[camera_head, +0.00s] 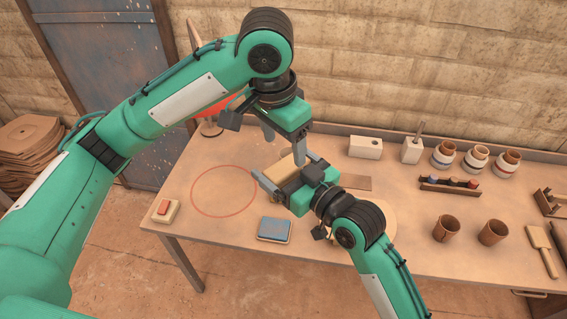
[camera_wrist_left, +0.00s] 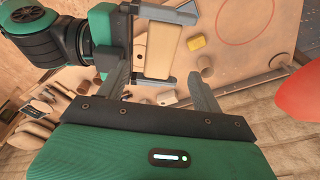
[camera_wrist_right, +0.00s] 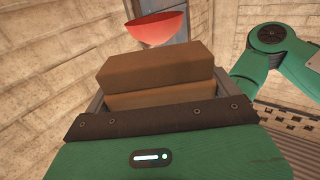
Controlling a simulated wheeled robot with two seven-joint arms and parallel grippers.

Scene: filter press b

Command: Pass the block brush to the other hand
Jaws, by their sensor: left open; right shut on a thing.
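The block brush (camera_head: 282,172) is a tan wooden block held above the table in the head view. My right gripper (camera_head: 291,174) is shut on it, with a finger on each side. In the right wrist view the brush (camera_wrist_right: 160,66) fills the space between the fingers, with a second brown layer below its top part. My left gripper (camera_head: 285,144) is open and empty, pointing down just above the brush. In the left wrist view the brush (camera_wrist_left: 160,48) lies just beyond and between the open fingertips, apart from them. The lower brush is partly hidden by my right gripper.
A red circle (camera_head: 192,194) marks the table to the left. A blue-grey pad (camera_head: 274,229) and a small red-topped block (camera_head: 163,210) lie near the front edge. A red bowl (camera_head: 217,107) stands behind my left arm.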

